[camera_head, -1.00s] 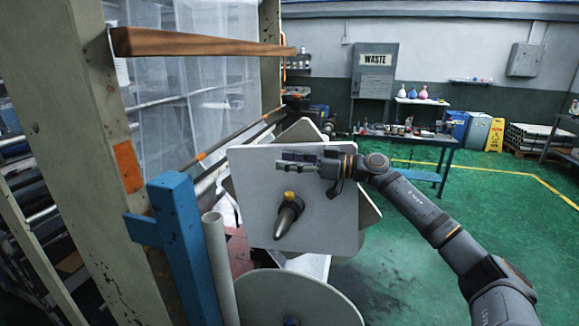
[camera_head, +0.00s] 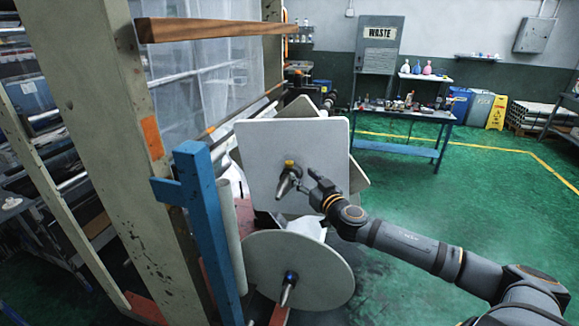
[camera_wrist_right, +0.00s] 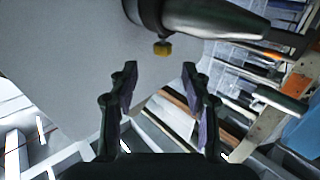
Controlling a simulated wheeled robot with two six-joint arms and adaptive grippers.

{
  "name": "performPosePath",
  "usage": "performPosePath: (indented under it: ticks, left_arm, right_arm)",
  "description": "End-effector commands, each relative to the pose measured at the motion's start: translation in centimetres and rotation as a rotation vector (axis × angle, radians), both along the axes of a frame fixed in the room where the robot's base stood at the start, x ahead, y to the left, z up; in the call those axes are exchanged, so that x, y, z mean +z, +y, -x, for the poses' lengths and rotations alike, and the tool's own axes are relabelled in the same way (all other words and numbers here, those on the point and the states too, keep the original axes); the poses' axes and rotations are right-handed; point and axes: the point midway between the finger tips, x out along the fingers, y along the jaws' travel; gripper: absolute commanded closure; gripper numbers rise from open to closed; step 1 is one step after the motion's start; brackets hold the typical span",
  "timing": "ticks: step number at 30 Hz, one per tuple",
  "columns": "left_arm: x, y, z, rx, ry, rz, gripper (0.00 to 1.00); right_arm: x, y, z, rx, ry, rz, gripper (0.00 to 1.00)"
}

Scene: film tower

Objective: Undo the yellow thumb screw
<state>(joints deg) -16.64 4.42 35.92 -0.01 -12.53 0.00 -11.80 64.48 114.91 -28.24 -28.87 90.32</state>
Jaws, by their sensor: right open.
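The yellow thumb screw (camera_head: 289,163) sits on the dark collar of a tapered spindle (camera_head: 284,184). The spindle sticks out from the middle of a pale square plate (camera_head: 325,150). My right gripper (camera_head: 305,180) is just right of the spindle, in front of the plate. In the right wrist view the yellow thumb screw (camera_wrist_right: 162,48) lies ahead of and between the two open fingertips (camera_wrist_right: 160,68). A gap separates the fingers from it, and nothing is between them. The spindle crosses the top of that view. My left gripper is not in view.
A blue post (camera_head: 205,225) and a large beige frame post (camera_head: 105,150) stand left of the plate. A round plate (camera_head: 325,270) with a blue-topped spindle is below. A wooden beam (camera_head: 215,28) crosses above. Green floor (camera_head: 450,210) is clear on the right.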

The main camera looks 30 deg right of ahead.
Motion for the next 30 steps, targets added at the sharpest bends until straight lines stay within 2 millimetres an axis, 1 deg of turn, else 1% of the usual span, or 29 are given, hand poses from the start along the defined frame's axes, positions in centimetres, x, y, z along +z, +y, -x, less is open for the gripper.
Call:
performPosePath:
  ticks: [1,5,6,9,12,13,16,21,25,30]
  left_arm:
    - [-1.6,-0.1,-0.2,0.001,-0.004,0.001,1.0]
    - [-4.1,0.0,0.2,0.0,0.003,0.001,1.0]
    - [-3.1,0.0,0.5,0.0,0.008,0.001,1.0]
    - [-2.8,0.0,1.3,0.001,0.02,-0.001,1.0]
    - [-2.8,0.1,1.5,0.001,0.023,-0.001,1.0]
    - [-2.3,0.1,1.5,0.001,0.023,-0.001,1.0]
    - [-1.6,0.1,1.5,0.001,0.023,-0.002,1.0]
    - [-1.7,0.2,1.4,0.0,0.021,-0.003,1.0]
    - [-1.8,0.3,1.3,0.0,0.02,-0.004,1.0]
    - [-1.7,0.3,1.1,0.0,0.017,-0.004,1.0]
  right_arm:
    - [-0.7,-0.1,-0.5,-0.002,-0.007,-0.006,0.52]
    - [-0.7,0.0,-2.0,0.008,-0.012,-0.01,0.52]
    - [0.1,-0.3,-2.4,0.003,-0.01,-0.013,0.52]
    - [0.2,-0.5,-3.5,0.0,-0.007,-0.014,0.52]
    - [0.3,-0.2,-4.7,0.01,-0.011,-0.018,0.52]
    - [0.5,-0.4,-5.1,0.007,-0.009,-0.017,0.52]
    - [0.5,-0.6,-6.6,0.006,-0.008,-0.016,0.52]
    - [0.1,-0.8,-8.7,0.007,-0.006,-0.011,0.52]
    - [0.0,-0.8,-9.5,0.009,-0.006,-0.005,0.52]
    - [0.1,-0.8,-9.7,0.01,-0.005,-0.003,0.52]
